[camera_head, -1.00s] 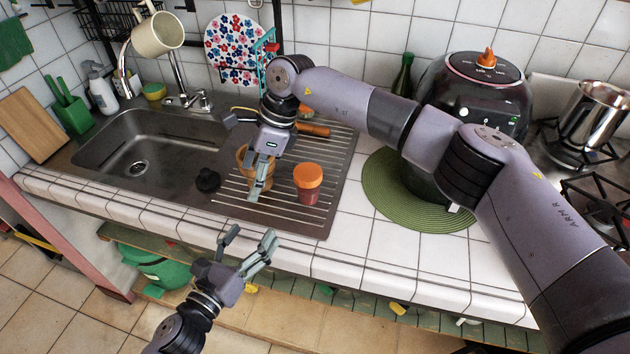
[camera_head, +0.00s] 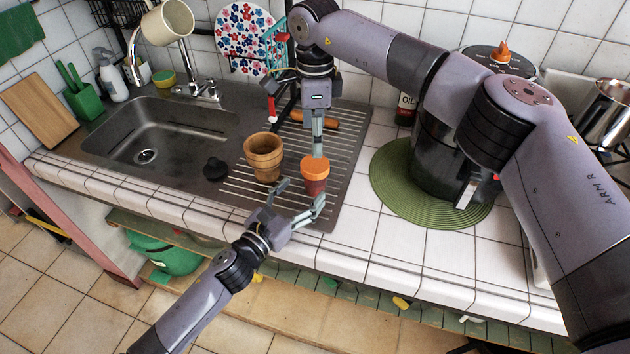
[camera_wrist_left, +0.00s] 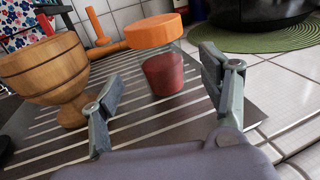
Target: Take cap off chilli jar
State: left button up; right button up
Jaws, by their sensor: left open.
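The chilli jar (camera_head: 315,186) stands upright on the ribbed drainboard with its orange cap (camera_head: 315,167) on top. In the left wrist view its red body (camera_wrist_left: 165,75) and wide orange cap (camera_wrist_left: 153,32) show just ahead, between the fingers. My left gripper (camera_head: 301,195) is open and empty, low on the near side of the jar, its fingers pointing at it. It also shows in the left wrist view (camera_wrist_left: 161,78). My right gripper (camera_head: 318,148) hangs above the jar, fingers pointing down toward the cap. I cannot tell its opening or whether it touches the cap.
A wooden cup (camera_head: 263,155) stands left of the jar, close to my left gripper. A black sink plug (camera_head: 215,169) lies by the sink basin (camera_head: 150,130). A green round mat (camera_head: 390,190) is at right, with white tiles between.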

aim_at(308, 185)
pick_arm(q)
jog(key=x, duration=0.6)
jog(key=shift+w+d, duration=0.1)
jog(key=shift+c, duration=0.6)
grip_shut()
